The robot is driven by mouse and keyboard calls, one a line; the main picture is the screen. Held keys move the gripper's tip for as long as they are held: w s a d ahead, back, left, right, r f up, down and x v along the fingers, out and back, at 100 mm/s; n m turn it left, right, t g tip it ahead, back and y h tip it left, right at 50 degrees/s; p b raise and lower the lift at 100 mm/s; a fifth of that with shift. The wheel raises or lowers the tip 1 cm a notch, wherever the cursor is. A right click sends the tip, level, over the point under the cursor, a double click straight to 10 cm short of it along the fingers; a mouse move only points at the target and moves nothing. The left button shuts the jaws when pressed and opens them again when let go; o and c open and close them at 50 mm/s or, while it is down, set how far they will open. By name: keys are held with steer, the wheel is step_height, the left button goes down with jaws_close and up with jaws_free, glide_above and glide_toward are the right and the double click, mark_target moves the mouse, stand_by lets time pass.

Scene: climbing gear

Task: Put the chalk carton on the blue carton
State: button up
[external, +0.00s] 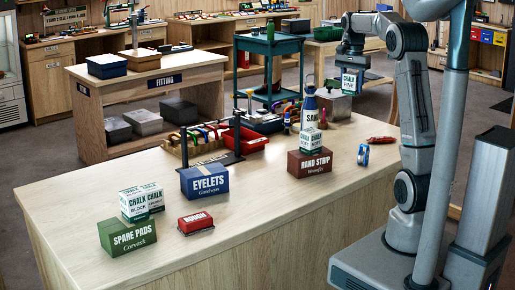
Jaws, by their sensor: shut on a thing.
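The blue carton (204,182), marked EYELETS, stands in the middle of the near workbench, its top bare apart from a dark upright post close behind it. My gripper (352,64) is shut on a white and green chalk carton (348,82), marked CHALK FINE. It holds the carton high, behind and right of the blue carton and well apart from it. Other chalk cartons (142,202) sit on the green SPARE PADS carton (128,237) at the left. More chalk cartons (312,141) sit on the maroon RAND STRIP carton (309,164) to the right.
A red ROUGH box (195,223) lies in front of the blue carton. Behind it are a wooden rack (190,143), a red bin (246,138) and a SAND bag (309,108). A blue tape roll (363,155) lies at the right.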

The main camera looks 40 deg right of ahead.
steer(key=w+a+n, duration=0.4)
steer(key=w+a, duration=0.1)
steer(key=a, duration=0.5)
steer(key=n+p, duration=0.2)
steer(key=n, duration=0.9)
glide_above(218, 171)
step_height(218, 171, down, 12)
steer(key=shift+w, duration=0.1)
step_height(218, 171, down, 4)
steer(key=shift+f+p, duration=0.1)
steer(key=shift+p, duration=0.2)
steer(key=shift+d, duration=0.1)
